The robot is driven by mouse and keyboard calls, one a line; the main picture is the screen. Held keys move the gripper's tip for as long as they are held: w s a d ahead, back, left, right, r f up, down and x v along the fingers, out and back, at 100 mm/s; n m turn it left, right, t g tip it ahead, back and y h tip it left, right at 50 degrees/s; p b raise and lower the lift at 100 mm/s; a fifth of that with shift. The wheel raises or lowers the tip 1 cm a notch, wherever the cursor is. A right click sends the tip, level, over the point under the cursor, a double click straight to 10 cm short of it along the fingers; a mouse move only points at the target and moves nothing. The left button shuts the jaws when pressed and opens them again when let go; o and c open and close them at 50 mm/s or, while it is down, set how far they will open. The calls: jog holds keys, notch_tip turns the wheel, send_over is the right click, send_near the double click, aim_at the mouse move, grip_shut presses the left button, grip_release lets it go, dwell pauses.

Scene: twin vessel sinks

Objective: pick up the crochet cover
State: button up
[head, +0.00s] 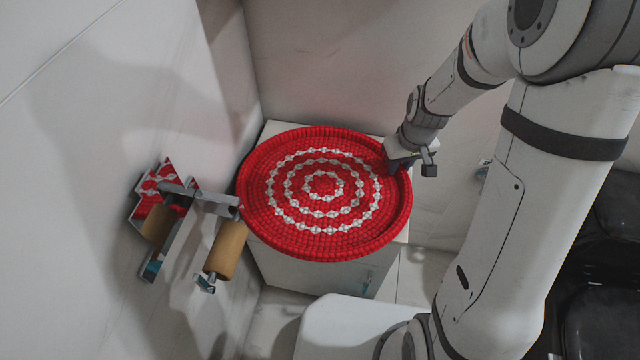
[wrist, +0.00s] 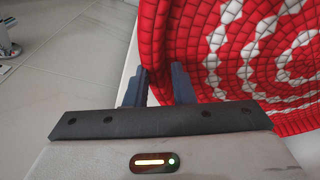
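The crochet cover (head: 322,240) is a large round red piece with white rings and a raised rim. It lies on top of a white cabinet in the head view and fills the upper right of the wrist view (wrist: 205,20). My gripper (head: 397,168) is at the cover's right rim in the head view. In the wrist view its two dark fingers (wrist: 160,80) stand a small gap apart, on either side of the red rim, with red showing between them. I cannot tell whether they press on the rim.
The white cabinet (head: 305,279) stands in a corner against pale walls. A wall-mounted holder with a cardboard roll (head: 226,250) and a red-and-white patterned item (head: 150,200) is left of the cover. A white rounded object (head: 340,325) is in front. Tiled floor (wrist: 70,55) is open beside the cabinet.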

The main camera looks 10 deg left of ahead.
grip_shut()
jog(key=shift+r, duration=0.15)
